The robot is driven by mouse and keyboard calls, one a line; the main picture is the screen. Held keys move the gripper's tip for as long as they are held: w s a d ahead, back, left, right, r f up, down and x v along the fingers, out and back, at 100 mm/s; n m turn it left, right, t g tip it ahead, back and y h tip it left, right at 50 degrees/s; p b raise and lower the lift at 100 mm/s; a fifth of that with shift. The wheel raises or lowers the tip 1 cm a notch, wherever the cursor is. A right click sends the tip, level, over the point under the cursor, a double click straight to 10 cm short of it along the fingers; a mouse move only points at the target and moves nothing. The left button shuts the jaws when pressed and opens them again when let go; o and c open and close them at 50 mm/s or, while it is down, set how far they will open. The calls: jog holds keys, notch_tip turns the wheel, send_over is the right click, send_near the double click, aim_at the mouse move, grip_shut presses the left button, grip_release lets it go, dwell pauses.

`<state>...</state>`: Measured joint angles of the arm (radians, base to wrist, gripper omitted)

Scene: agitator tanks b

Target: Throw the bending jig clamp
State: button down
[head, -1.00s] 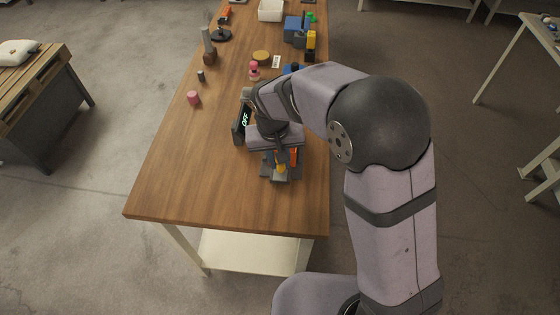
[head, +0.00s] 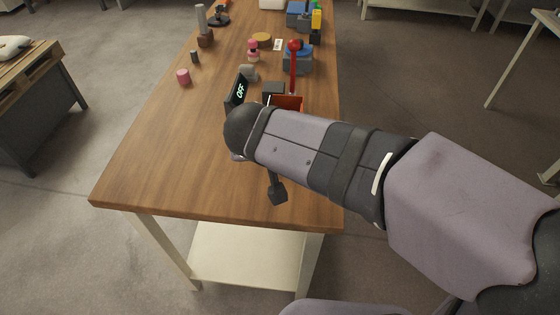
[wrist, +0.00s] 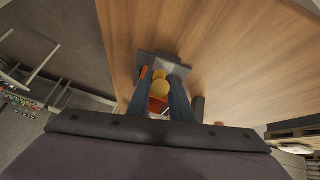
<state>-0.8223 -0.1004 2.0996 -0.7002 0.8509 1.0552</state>
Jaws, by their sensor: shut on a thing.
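In the wrist view my gripper (wrist: 160,98) points at the bending jig (wrist: 165,65), a grey plate with yellow round parts (wrist: 160,87) and an orange piece (wrist: 144,72). The fingers are shut on a part of the jig low between them, where orange-red shows. I cannot tell exactly which part is held. In the head view my arm hides the gripper and most of the jig. A dark block on a short stem (head: 277,191) shows below the arm; I cannot tell what it belongs to. An orange-red open box (head: 286,102) shows just above the arm.
A display reading OFF (head: 238,91) stands close by on the left. A red lever with a ball top (head: 294,46) rises behind the arm. The table's near left is clear.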

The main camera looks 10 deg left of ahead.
jog(key=shift+s+f+t+b, duration=0.4)
jog(key=shift+f+t+b, duration=0.35)
jog(key=shift+b, duration=1.85)
jog(key=shift+s+f+t+b, duration=0.45)
jog(key=shift+t+b, duration=0.5)
jog(key=shift+b, duration=1.65)
jog(key=shift+s+f+t+b, duration=0.15)
jog(key=shift+f+t+b, duration=0.2)
jog(key=shift+t+b, duration=0.45)
jog(key=shift+s+f+t+b, duration=0.15)
jog(key=shift+f+t+b, duration=0.15)
jog(key=shift+t+b, duration=0.3)
jog(key=c, duration=1.6)
grip_release()
jog(key=shift+s, duration=0.1)
